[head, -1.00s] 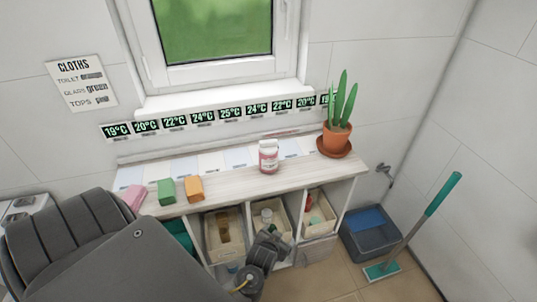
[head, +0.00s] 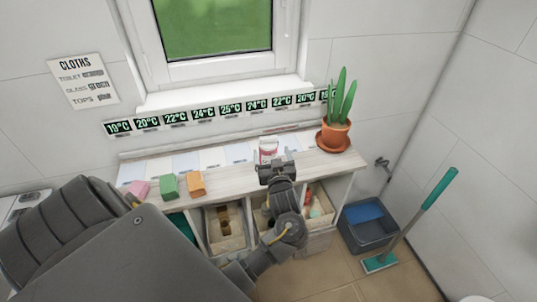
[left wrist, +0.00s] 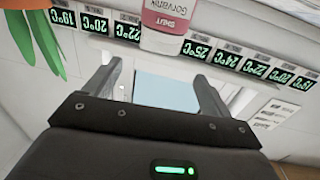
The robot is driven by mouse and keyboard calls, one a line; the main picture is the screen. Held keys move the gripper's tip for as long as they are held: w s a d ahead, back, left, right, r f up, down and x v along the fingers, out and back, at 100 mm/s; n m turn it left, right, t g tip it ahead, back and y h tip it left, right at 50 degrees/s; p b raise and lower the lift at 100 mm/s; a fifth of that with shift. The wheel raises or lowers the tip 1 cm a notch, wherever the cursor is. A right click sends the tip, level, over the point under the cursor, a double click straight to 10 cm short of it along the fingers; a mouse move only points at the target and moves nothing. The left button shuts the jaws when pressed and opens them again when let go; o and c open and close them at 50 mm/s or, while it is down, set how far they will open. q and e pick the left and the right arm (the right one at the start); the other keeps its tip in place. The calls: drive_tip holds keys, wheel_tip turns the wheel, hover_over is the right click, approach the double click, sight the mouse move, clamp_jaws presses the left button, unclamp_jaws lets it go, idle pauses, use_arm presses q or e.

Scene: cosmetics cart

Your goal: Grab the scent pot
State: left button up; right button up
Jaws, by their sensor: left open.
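A white pot with a pink-red label (head: 268,147), which I take to be the scent pot, stands upright on the pale wooden top, left of the potted plant. In the left wrist view the pot (left wrist: 170,22) shows upside down at the top edge, beyond the fingertips. My left gripper (head: 276,166) is just in front of the pot and hides its lower part. In the left wrist view its fingers (left wrist: 155,80) are spread and empty, with no contact with the pot visible. My right gripper is not in view.
A cactus-like plant in a terracotta pot (head: 334,135) stands right of the pot. Pink, green (head: 168,186) and orange (head: 196,184) blocks lie to the left. Open bins (head: 225,240) sit below the top. A grey tub (head: 370,230) and a mop (head: 412,220) stand at right.

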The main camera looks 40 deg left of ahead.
sight(269, 139)
use_arm(q)
drive_tip(key=p+x, duration=0.1)
drive_tip(key=x, duration=0.4)
drive_tip(key=shift+w+a, duration=0.25)
drive_tip(key=shift+w+a+r+p, duration=0.15)
drive_tip(key=shift+w+a+p, duration=0.15)
drive_tip(key=shift+p, duration=0.25)
drive_tip(key=p+x, duration=0.1)
drive_tip(key=x, duration=0.2)
drive_tip(key=shift+w+a, duration=0.15)
drive_tip(key=shift+w, duration=0.1)
drive_tip(key=shift+w+a+f, duration=0.3)
drive_tip(key=shift+a, duration=0.05)
drive_tip(key=shift+d, duration=0.1)
drive_tip(key=shift+c, duration=0.8)
drive_tip(key=c, duration=1.5)
drive_tip(key=shift+r, duration=0.1)
clamp_jaws()
